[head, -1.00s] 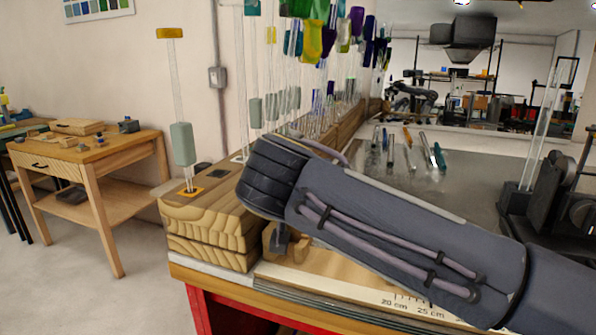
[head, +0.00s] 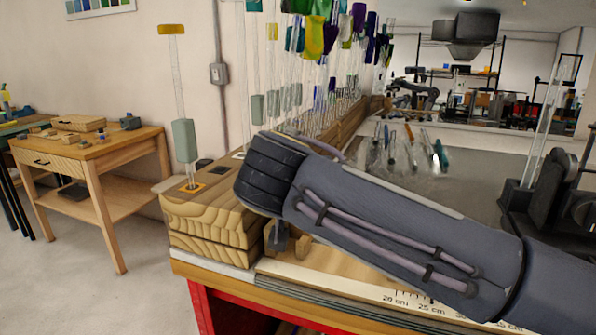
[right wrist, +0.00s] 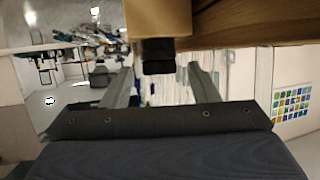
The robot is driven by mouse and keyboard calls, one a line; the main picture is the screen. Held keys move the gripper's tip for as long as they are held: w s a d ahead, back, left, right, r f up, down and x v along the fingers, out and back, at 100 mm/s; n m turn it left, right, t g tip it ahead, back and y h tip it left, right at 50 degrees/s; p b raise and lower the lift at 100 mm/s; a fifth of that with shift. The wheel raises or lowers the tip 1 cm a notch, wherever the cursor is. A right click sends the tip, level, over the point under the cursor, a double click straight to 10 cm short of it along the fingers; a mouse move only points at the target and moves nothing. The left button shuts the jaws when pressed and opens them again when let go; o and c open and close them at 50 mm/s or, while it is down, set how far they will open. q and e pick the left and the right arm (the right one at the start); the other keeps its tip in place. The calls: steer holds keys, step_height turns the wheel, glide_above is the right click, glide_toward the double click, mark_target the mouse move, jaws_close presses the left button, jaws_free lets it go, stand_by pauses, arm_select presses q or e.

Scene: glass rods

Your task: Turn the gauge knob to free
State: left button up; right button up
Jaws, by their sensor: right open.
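In the right wrist view a dark ribbed knob (right wrist: 158,64) sticks out from a tan block (right wrist: 158,22). My right gripper (right wrist: 160,74) is open, one finger on each side of the knob, with a visible gap on both sides; it does not appear to touch it. In the head view my right arm crosses from the right and its thick wrist end hides the gripper. Part of the tan block (head: 269,238) shows below the wrist, against a dark piece that I cannot identify clearly. Any free marking is not readable. My left gripper is not in view.
A wooden block stack (head: 212,222) holds an upright glass rod (head: 178,85) at the bench's left corner. A printed ruler (head: 400,297) runs along the front edge. Several coloured rods stand behind my arm. A dark machine (head: 550,195) stands at right.

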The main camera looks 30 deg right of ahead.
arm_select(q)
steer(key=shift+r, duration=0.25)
arm_select(e)
steer(key=v, duration=0.7)
steer(key=shift+s+a, duration=0.2)
steer(key=shift+s, duration=0.05)
